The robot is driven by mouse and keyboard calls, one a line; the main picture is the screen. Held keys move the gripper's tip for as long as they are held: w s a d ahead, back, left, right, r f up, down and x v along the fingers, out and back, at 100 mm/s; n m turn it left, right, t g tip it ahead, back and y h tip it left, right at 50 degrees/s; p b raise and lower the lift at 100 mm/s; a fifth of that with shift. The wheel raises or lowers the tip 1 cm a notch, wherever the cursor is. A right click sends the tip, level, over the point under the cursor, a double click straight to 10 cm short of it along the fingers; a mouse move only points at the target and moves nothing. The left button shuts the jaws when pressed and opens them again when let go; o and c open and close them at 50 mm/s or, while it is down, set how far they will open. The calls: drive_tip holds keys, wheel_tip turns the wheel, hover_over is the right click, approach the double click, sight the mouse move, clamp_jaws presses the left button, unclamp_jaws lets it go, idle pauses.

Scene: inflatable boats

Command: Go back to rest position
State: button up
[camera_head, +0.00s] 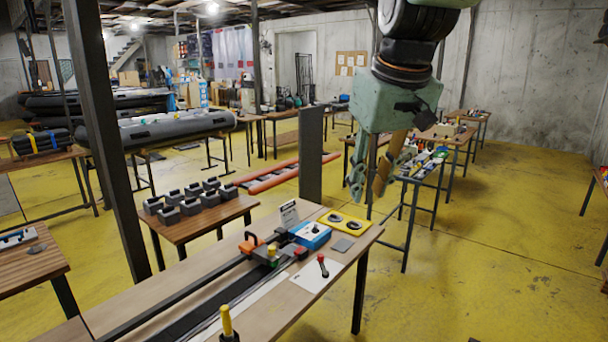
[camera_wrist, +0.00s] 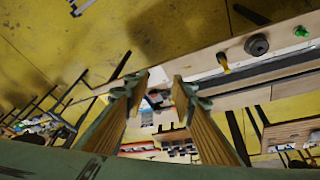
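My gripper (camera_head: 368,190) hangs fingers-down in the head view, above and behind the right end of the near workbench (camera_head: 346,265). Its two wooden-faced fingers stand apart with nothing between them. In the wrist view my gripper (camera_wrist: 158,92) also shows a clear gap between the fingertips. It touches nothing that I can see.
The bench bears a yellow tray (camera_head: 343,223), a blue box (camera_head: 311,235), a red-handled tool (camera_head: 322,266) and a long black rail. A dark upright panel (camera_head: 311,155) stands just left of my gripper. A cluttered table (camera_head: 430,160) is behind. Yellow floor (camera_head: 480,280) at right is clear.

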drive_tip(key=s+d+f+m, duration=0.1)
drive_tip(key=s+d+f, duration=0.1)
drive_tip(key=s, duration=0.9)
drive_tip(key=s+d+f+m+b, duration=0.1)
drive_tip(key=s+d+f, duration=0.2)
drive_tip(key=s, duration=0.9)
drive_tip(key=s+d+f+m, duration=0.1)
drive_tip(key=s+f, duration=0.3)
drive_tip(key=s, duration=0.7)
drive_tip(key=shift+s+d+m+h, duration=0.15)
drive_tip(key=shift+d+m+h, duration=0.25)
drive_tip(key=shift+d, duration=0.5)
drive_tip(key=shift+a, duration=0.15)
